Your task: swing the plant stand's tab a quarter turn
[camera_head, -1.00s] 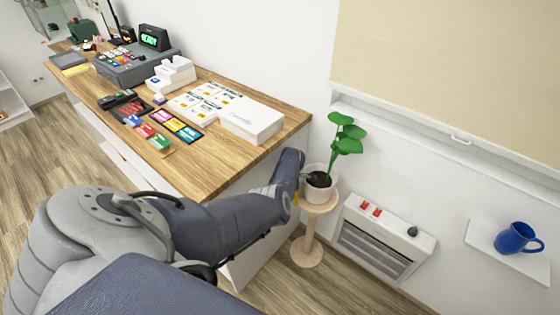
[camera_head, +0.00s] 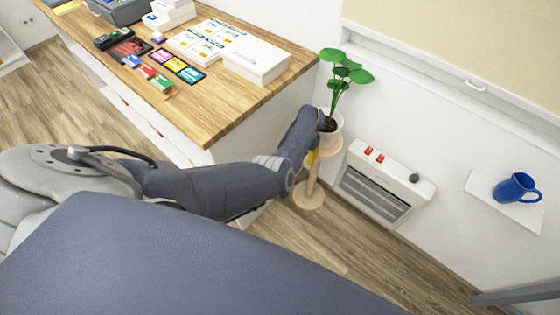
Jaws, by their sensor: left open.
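The plant stand (camera_head: 309,196) is a pale wooden pedestal with a round top and round base, beside the counter's end. A white pot (camera_head: 336,134) with a green leafy plant (camera_head: 341,70) stands upright on it. My left gripper (camera_head: 321,125) is at the pot's left side, mostly hidden behind its own wrist; it is open, and I cannot tell whether it touches the pot. A small yellow patch (camera_head: 312,158) shows under the wrist by the stand's top; I cannot tell whether it is the tab. My right gripper is out of view.
The wooden counter (camera_head: 225,105) carries a white box (camera_head: 256,60), cards and colored packs. A wall heater (camera_head: 375,190) with red switches stands right of the stand. A blue mug (camera_head: 515,187) sits on a white shelf (camera_head: 487,206). Floor before the heater is clear.

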